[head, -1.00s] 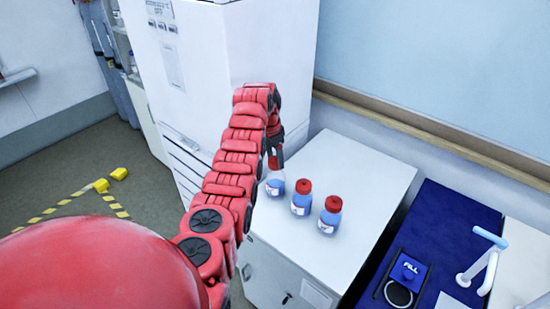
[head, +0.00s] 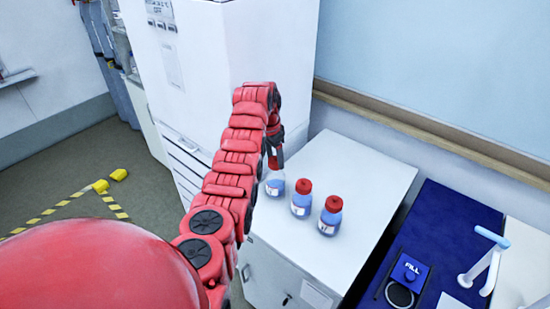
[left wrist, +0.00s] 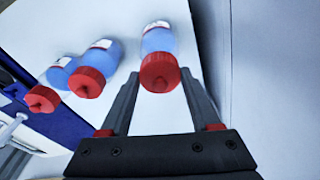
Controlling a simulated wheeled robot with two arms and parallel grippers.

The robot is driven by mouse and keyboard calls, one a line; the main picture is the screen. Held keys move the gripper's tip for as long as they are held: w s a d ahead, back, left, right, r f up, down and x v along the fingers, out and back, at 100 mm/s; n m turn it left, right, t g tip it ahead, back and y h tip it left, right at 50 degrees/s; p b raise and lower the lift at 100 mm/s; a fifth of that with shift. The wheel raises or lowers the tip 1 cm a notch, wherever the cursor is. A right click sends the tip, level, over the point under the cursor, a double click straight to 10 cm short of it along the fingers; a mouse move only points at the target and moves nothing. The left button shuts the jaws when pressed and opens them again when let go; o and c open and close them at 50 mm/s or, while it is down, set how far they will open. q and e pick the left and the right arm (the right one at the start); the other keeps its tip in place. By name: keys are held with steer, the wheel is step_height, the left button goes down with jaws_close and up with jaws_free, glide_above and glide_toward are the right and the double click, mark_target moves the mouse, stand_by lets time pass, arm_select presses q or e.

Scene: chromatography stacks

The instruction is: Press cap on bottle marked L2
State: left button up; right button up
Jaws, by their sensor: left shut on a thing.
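A clear bottle with blue liquid and a white label (head: 275,187) stands at the left of a row on the white cabinet top. My left gripper (head: 274,160) is right above it, pointing down. In the left wrist view the gripper's fingers are shut on a red cap (left wrist: 159,72) at the mouth of this bottle (left wrist: 160,40). I cannot tell whether the cap is fully seated. The label's writing is too small to read, so I cannot tell which bottle is L2. My right gripper is not in view.
Two similar bottles with red caps, a middle one (head: 301,198) and a right one (head: 331,215), stand close by on the cabinet top (head: 345,165). A tall white unit (head: 265,50) rises behind. A blue mat (head: 450,215) with a FILL device (head: 408,271) is at the right.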

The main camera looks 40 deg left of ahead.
arm_select(q)
steer(key=o, duration=1.4)
steer(key=shift+r, duration=0.15)
steer(key=shift+r+b, duration=0.4)
steer(key=shift+r, duration=3)
jaws_close()
